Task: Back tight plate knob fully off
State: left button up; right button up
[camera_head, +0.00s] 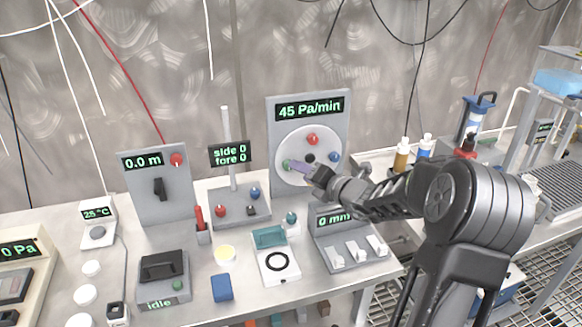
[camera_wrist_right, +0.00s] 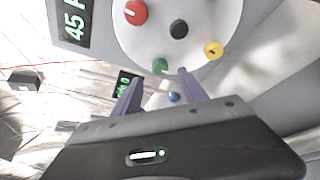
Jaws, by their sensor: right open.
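The round white plate (camera_head: 292,141) is on an upright grey panel (camera_head: 276,112) reading 45 Pa/min. It carries a red knob (camera_head: 313,139), a blue knob (camera_head: 334,157), a green knob (camera_head: 287,165) and a black centre piece (camera_head: 309,158). A yellow knob (camera_wrist_right: 213,49) shows in the right wrist view. No marking tells me which knob is tight. My right gripper (camera_wrist_right: 160,76) is open, its purple fingers on either side of the green knob (camera_wrist_right: 160,66) in that view; I cannot tell whether they touch it. My left gripper is out of view.
A joystick box (camera_head: 240,208) with a post and screen stands left of the panel. A box with white switches (camera_head: 350,250) stands in front, near my right arm. Bottles (camera_head: 402,153) stand on the right. Several small devices crowd the bench.

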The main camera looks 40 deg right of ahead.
jog(key=x, duration=0.6)
jog(key=shift+w, duration=0.15)
grip_shut()
dwell(0.4)
